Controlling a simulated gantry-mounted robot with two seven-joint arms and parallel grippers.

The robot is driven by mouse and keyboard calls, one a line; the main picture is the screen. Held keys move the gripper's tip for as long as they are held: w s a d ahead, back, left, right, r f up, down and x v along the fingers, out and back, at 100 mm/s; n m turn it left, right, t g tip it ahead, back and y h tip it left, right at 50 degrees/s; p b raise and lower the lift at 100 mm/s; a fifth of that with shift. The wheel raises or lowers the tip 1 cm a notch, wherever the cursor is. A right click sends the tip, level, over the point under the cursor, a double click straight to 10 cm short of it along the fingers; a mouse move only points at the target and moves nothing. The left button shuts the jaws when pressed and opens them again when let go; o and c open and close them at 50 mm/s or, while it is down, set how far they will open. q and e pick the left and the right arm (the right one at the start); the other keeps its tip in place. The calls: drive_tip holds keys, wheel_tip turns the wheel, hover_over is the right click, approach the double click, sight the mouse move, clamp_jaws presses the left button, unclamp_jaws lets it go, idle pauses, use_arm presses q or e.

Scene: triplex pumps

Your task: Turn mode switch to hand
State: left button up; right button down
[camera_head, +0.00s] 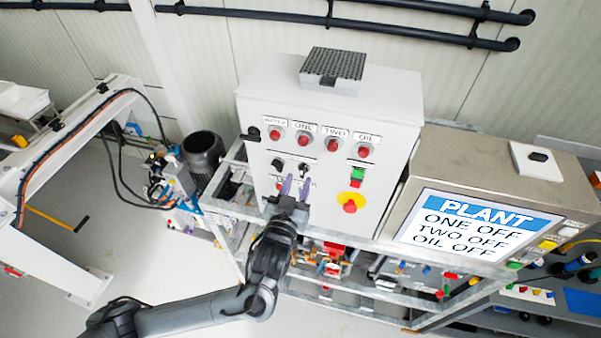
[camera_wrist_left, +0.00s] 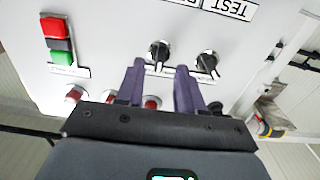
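The light grey control cabinet (camera_head: 330,110) carries two black rotary switches side by side. In the head view they are the left switch (camera_head: 277,163) and the right switch (camera_head: 303,167). The wrist view is upside down, so the right switch (camera_wrist_left: 159,50) shows there left of the other switch (camera_wrist_left: 207,62). Their labels are too small to read. My left gripper (camera_head: 295,184) is open in front of the panel, just below the switches. Its purple fingers (camera_wrist_left: 159,70) are apart with nothing between them; the right switch lies beyond the gap. My right gripper is not in view.
Red lamps (camera_head: 304,141) line the panel top. Green and red push buttons (camera_head: 357,176) and a red knob on yellow (camera_head: 350,204) sit right of the gripper. A steel box with a PLANT display (camera_head: 468,225) stands right. Pipework and frame rails (camera_head: 350,290) lie below.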

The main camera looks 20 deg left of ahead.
sight(302, 174)
use_arm(q)
drive_tip(key=shift+w+a+p, duration=0.15)
drive_tip(key=shift+w+p, duration=0.15)
drive_tip(key=shift+w, duration=1.25)
drive_tip(key=shift+c, duration=0.3)
clamp_jaws()
